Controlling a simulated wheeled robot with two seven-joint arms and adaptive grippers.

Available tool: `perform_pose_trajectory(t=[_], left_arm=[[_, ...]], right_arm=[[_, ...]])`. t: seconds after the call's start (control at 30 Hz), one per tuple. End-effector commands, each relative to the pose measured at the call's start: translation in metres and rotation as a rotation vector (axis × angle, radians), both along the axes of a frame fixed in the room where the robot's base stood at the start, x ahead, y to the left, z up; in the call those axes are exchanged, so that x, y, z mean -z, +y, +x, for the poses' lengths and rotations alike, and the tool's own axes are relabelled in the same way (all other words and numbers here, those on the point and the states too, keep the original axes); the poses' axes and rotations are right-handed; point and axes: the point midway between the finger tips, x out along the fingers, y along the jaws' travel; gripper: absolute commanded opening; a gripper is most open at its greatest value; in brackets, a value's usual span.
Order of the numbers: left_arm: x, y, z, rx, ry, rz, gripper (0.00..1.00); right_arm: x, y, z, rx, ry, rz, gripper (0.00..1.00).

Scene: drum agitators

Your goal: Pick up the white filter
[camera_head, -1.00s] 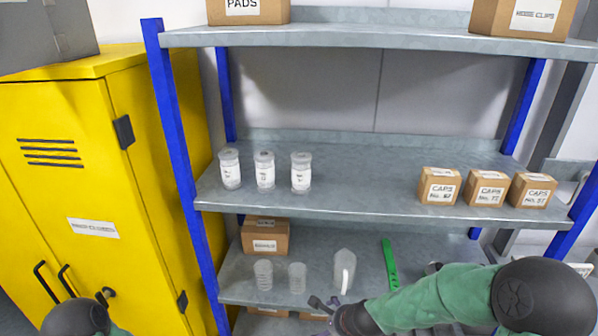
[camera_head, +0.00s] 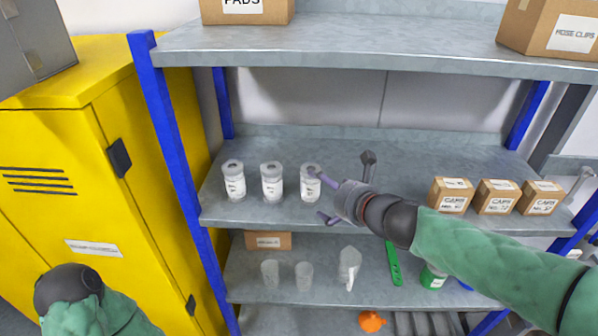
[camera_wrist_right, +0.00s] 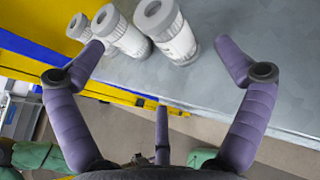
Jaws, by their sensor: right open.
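Three white filters with labels and grey caps stand upright in a row on the middle shelf: the left one (camera_head: 234,181), the middle one (camera_head: 272,182) and the right one (camera_head: 310,184). They also show at the top left of the right wrist view, the nearest one (camera_wrist_right: 168,32) up and left of centre. My right gripper (camera_head: 340,172) is open and empty at the shelf's front, just right of the right filter.
Small caps boxes (camera_head: 451,196) stand at the right of the middle shelf (camera_head: 410,160). The lower shelf holds clear cups (camera_head: 304,276), a jug (camera_head: 349,265) and a green tool (camera_head: 393,263). A yellow cabinet (camera_head: 60,210) stands at the left. The shelf behind my gripper is clear.

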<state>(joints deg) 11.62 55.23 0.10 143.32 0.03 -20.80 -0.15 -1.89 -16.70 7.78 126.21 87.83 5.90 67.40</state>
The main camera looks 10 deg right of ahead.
Motion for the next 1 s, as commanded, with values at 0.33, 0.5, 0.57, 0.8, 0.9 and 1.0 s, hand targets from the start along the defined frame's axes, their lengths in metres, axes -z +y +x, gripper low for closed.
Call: perform_pose_trajectory(t=[0.33,0.5,0.57,0.8,0.9,1.0], left_arm=[[0.024,-0.001,-0.002,0.002,0.005,-0.001,0.5],[0.028,0.0,-0.002,0.001,0.003,-0.001,0.5],[0.03,0.0,-0.001,0.001,0.003,-0.001,0.5],[0.046,0.0,-0.002,0.001,0.003,-0.001,0.5],[0.049,0.0,-0.002,0.001,0.003,-0.001,0.5],[0.05,0.0,-0.002,0.001,0.003,-0.001,0.5]], right_arm=[[0.018,0.012,0.038,0.001,-0.003,0.005,1.0],[0.021,0.015,0.048,0.002,-0.002,0.004,1.0],[0.022,0.016,0.051,0.002,-0.003,0.003,1.0],[0.039,0.025,0.077,0.002,-0.002,0.004,1.0],[0.042,0.028,0.087,0.001,-0.002,0.004,1.0],[0.043,0.029,0.092,0.001,-0.003,0.003,1.0]])
